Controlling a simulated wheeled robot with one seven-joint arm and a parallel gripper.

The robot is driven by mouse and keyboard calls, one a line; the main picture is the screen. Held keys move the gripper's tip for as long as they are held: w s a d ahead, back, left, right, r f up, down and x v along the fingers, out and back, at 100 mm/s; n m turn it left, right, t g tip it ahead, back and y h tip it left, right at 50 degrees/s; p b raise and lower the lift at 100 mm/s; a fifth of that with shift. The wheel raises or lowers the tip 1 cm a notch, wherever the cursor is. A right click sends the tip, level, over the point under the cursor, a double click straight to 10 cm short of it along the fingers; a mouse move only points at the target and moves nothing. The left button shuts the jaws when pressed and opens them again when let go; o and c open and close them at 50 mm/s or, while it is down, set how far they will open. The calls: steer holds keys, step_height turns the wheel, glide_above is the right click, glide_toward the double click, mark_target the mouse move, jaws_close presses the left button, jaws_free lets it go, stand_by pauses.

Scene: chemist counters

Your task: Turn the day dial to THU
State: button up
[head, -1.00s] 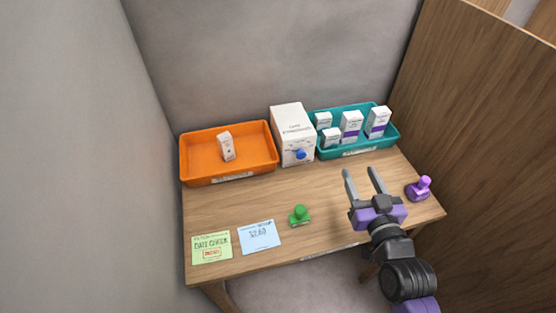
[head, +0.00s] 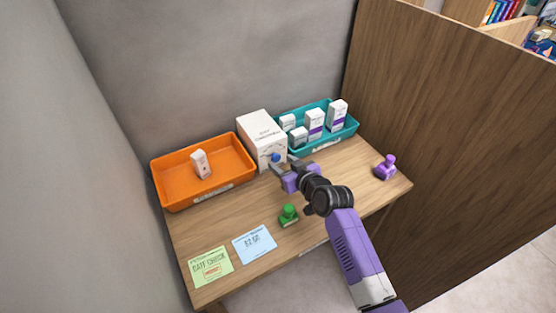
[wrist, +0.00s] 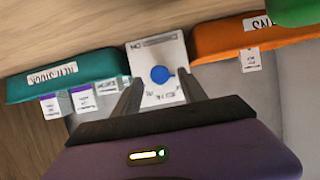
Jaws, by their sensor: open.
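The day dial is a round blue knob (head: 276,157) on the front face of a white box (head: 262,136) at the back of the desk. In the wrist view the blue knob (wrist: 160,75) lies ahead of and between the fingertips, on the white face (wrist: 172,97) with small print. My gripper (head: 279,166) is open and close in front of the box. In the wrist view its two fingers (wrist: 159,80) point at the box with nothing held. The day lettering around the dial is too small to read, so its setting cannot be told.
An orange tray (head: 168,199) with a small white box (head: 200,164) stands left of the dial box. A teal tray (head: 354,125) with several white boxes stands right. A green stamp (head: 288,215), purple stamp (head: 385,167), green card (head: 210,266) and blue card (head: 254,244) lie on the desk.

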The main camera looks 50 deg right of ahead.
mark_target(274, 157)
steer(key=shift+x, duration=1.4)
jaws_close()
